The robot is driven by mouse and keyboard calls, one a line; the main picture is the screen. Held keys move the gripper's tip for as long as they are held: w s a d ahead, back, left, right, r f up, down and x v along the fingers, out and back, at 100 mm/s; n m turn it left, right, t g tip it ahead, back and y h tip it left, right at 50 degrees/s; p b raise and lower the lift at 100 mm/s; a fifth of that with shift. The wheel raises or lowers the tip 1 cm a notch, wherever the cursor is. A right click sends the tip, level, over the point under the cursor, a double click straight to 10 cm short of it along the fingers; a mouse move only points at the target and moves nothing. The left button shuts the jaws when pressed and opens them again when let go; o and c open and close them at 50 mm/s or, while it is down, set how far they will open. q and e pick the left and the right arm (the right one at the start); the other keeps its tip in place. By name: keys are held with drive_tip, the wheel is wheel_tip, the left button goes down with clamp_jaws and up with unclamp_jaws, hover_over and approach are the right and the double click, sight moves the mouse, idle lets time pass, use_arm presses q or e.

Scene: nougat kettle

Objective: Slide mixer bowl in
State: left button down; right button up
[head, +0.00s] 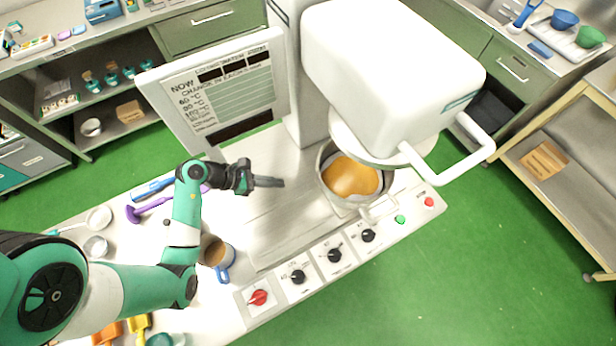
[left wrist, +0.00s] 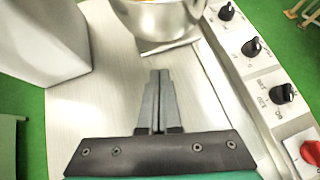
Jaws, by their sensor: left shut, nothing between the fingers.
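The steel mixer bowl (head: 352,176) holds an orange-brown mass and stands under the white mixer head (head: 385,70). In the left wrist view the bowl (left wrist: 165,22) is cut off by the top edge. My left gripper (head: 282,183) is shut and empty over the metal base plate, to the left of the bowl and apart from it. In the left wrist view its fingertips (left wrist: 159,72) point toward the bowl across bare plate. My right gripper is not in view.
The control strip with black knobs (head: 334,255) and a red knob (head: 258,297) runs along the front. A display panel (head: 222,88) stands behind. A blue-handled mug (head: 217,254) and utensils lie left of the plate. The plate (head: 285,225) between gripper and bowl is clear.

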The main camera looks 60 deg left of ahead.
use_arm(q)
drive_tip(key=w+d+f+b, duration=0.1)
drive_tip(key=w+d+f, duration=0.2)
drive_tip(key=w, duration=0.6)
drive_tip(key=shift+w+f, duration=0.2)
drive_tip(key=shift+f, duration=0.25)
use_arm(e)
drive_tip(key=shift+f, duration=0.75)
use_arm(q)
drive_tip(key=shift+d, duration=0.1)
